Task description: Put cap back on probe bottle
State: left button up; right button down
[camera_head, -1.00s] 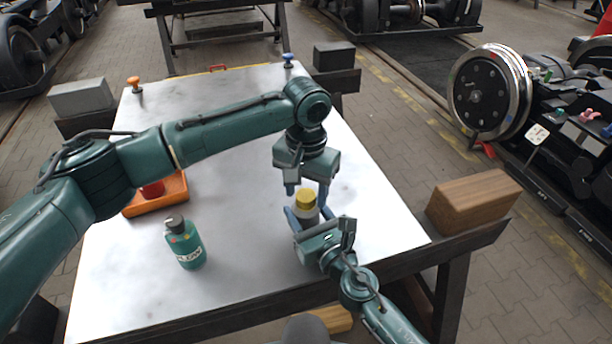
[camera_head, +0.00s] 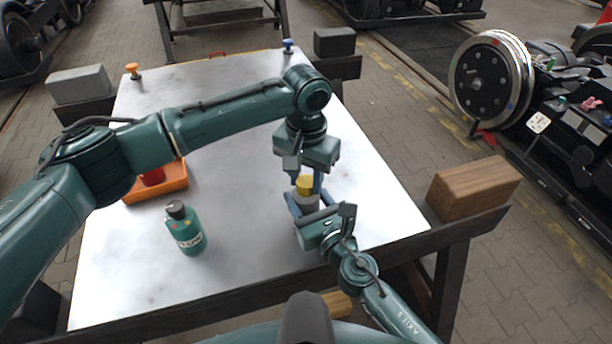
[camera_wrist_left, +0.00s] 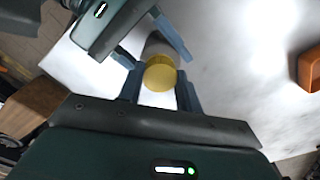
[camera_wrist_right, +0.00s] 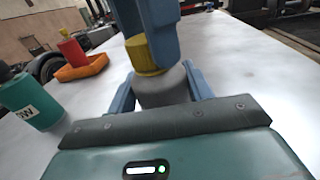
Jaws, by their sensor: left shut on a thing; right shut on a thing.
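The probe bottle (camera_wrist_right: 163,88), a grey bottle, stands on the white table near its right front edge. My right gripper (camera_head: 312,207) is shut around the bottle's body from the front. The yellow cap (camera_head: 304,184) is at the bottle's top; in the right wrist view the cap (camera_wrist_right: 143,57) sits at the neck and looks slightly tilted. I cannot tell whether it is seated. My left gripper (camera_head: 305,178) points down from above and is shut on the cap. The left wrist view shows the cap (camera_wrist_left: 160,75) between its blue fingers, with the grey bottle behind.
A green bottle with a dark cap (camera_head: 185,228) stands at the left front of the table (camera_head: 240,260). An orange tray (camera_head: 160,192) holds a red object (camera_head: 153,177). A wooden block (camera_head: 473,188) lies at the right. The table's middle front is clear.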

pick_arm(q)
jog(key=m, duration=0.5)
jog(key=o, duration=1.2)
jog(key=shift+c, duration=0.2)
notch_tip(320, 180, up, 12)
pick_arm(e)
jog(key=c, duration=0.5)
grip_release()
